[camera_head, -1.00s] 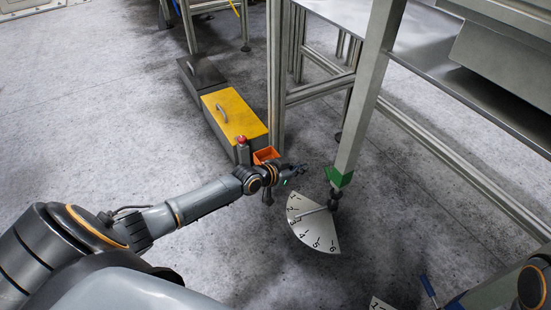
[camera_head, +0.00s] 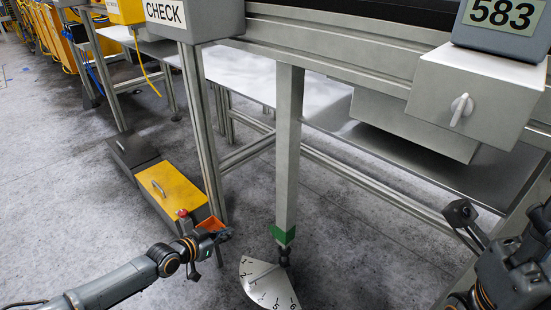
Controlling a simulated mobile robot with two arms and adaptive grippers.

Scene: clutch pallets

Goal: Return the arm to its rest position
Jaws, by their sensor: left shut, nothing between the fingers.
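My left arm (camera_head: 115,280) comes in from the lower left. My right arm (camera_head: 510,270) shows at the lower right edge. A dark jointed part (camera_head: 460,212) reaches up from it in front of the bench, and I cannot tell the state of that gripper.
A yellow box (camera_head: 172,188) and a dark box (camera_head: 131,150) lie left. The bench carries a grey switch box (camera_head: 475,92). Open floor lies left.

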